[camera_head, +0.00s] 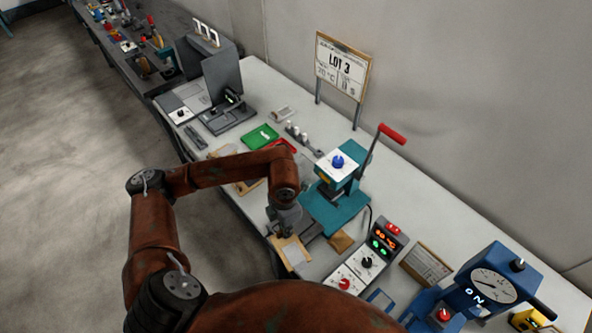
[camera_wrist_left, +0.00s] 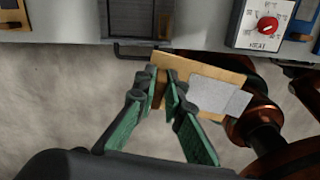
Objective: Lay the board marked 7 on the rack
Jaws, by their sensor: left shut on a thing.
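My left gripper (camera_head: 286,226) is shut on the edge of a tan wooden board (camera_head: 283,244) with a pale grey sheet on it, near the front edge of the bench. In the left wrist view the green fingers (camera_wrist_left: 169,82) pinch the left part of the board (camera_wrist_left: 205,70), and the pale sheet (camera_wrist_left: 212,95) lies on its right part. The board is over the floor, just off the bench edge. I cannot read a 7 on it. I cannot make out which thing is the rack. My right gripper is not in view.
A teal press (camera_head: 337,205) with a red-tipped lever stands behind the gripper. A control box (camera_head: 366,262) is to its right. Another framed board (camera_head: 427,264) lies farther right, by a blue gauge machine (camera_head: 497,280). A green tray (camera_head: 261,137) is at the back left.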

